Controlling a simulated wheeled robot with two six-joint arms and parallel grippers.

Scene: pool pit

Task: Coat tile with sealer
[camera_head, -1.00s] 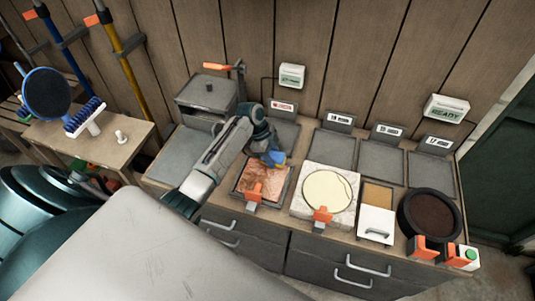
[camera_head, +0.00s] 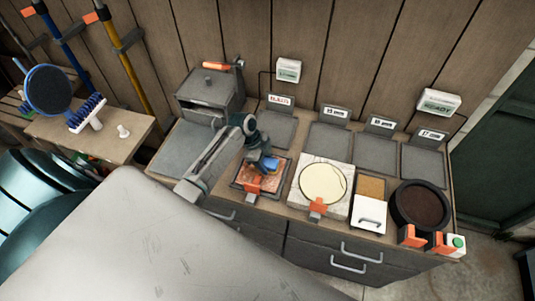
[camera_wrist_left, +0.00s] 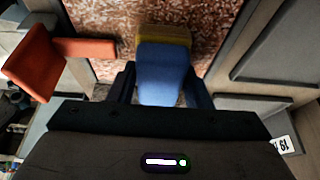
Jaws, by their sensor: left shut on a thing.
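The tile (camera_head: 246,173) is a reddish-brown speckled square in a dark frame on the bench; it also fills the top of the left wrist view (camera_wrist_left: 100,22). My left gripper (camera_head: 262,158) is over it, shut on the blue handle (camera_wrist_left: 162,70) of an applicator. The applicator's yellow pad (camera_wrist_left: 162,36) lies over the tile; I cannot tell whether it touches. An orange clamp (camera_head: 252,186) sits at the frame's near edge and shows at left in the wrist view (camera_wrist_left: 45,60). The arm and applicator hide part of the tile. My right gripper is not in view.
Right of the tile are a white slab with a cream disc (camera_head: 323,184), a white-fronted box (camera_head: 369,214) and a dark round pan (camera_head: 420,205). Grey trays with label signs (camera_head: 376,153) line the back. A grey lidded box (camera_head: 208,90) stands at back left.

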